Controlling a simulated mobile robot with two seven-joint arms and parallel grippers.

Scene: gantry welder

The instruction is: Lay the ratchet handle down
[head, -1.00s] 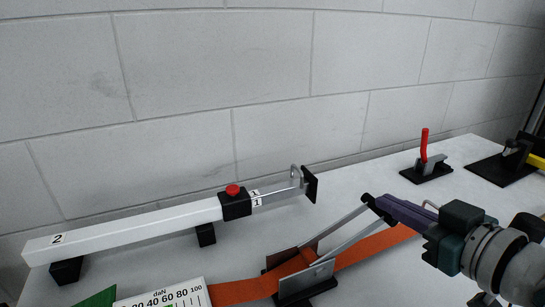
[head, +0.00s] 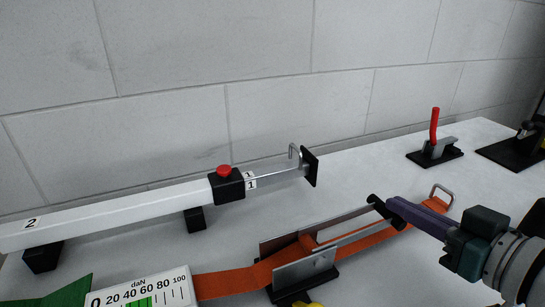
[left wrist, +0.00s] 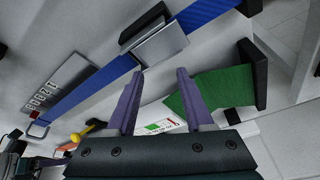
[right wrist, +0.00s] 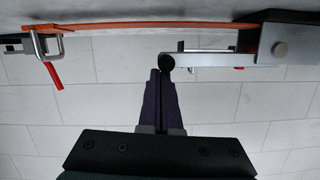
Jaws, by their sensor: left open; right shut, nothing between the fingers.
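The ratchet handle (head: 346,230) has two silver side arms and a black round grip at its end. It leans low and slightly raised over the orange strap, from the silver ratchet body (head: 305,269). My right gripper (head: 392,205) is shut and empty, with its purple fingertips right by the black grip. In the right wrist view the shut fingertips (right wrist: 159,73) are at the black grip (right wrist: 166,62); I cannot tell whether they touch. My left gripper is outside the head view. In its wrist view its fingers (left wrist: 158,75) are open and empty, near a blue strap and a green strap.
The orange strap (head: 235,283) runs past a daN gauge (head: 150,290) to a metal hook (head: 442,195). A white bar (head: 120,213) with a red knob lies behind. A red-handled clamp (head: 434,140) stands at the back right. The blue strap (left wrist: 190,25) carries a buckle.

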